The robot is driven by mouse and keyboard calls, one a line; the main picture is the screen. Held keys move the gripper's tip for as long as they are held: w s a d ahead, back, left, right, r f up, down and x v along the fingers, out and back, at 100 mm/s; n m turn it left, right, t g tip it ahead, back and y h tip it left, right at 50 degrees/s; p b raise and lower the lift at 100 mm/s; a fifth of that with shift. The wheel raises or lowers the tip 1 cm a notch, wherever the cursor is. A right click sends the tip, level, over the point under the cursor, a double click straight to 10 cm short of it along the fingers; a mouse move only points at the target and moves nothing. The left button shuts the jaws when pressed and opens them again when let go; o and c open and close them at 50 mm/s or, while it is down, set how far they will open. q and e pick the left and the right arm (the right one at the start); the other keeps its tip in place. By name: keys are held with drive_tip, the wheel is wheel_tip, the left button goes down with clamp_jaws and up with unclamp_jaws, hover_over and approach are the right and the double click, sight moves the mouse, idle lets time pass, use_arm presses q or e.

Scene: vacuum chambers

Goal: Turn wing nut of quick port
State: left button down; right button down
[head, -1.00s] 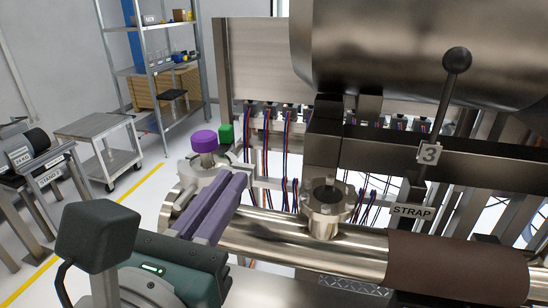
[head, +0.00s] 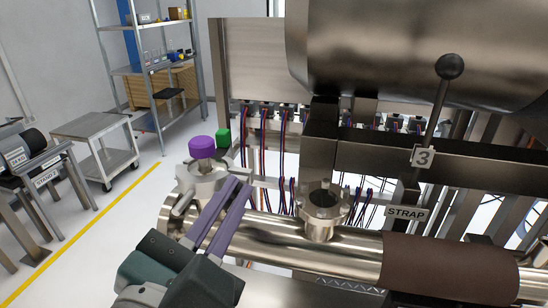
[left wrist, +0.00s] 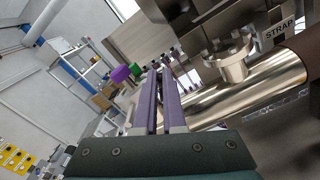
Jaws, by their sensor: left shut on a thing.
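The quick port (head: 208,178) is a grey metal fitting on the left end of a shiny horizontal pipe (head: 270,237), with a purple knob (head: 202,147) on top. The purple knob also shows in the left wrist view (left wrist: 120,74). My left gripper (head: 238,188) has two long purple fingers that reach up against the right side of the quick port. They are shut with a narrow gap, on the wing nut, which the fingers mostly hide. The fingertips also show in the left wrist view (left wrist: 158,73). My right gripper is not in view.
An open flanged port (head: 322,208) stands on the pipe right of my fingers. A brown strap (head: 450,268) wraps the pipe, and a black-knobbed lever (head: 440,110) rises behind it. A green block (head: 223,137) is behind the purple knob. A cart (head: 95,135) stands left on free floor.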

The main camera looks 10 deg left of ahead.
use_arm(q)
drive_tip(key=shift+d+m, duration=0.1)
drive_tip(key=shift+m, duration=0.4)
drive_tip(key=c, duration=1.3)
unclamp_jaws()
drive_tip(key=shift+s+f, duration=0.1)
drive_tip(key=s+b, duration=0.2)
drive_tip(key=s, duration=0.7)
drive_tip(key=shift+s+b, duration=0.4)
drive_tip(key=shift+o, duration=0.3)
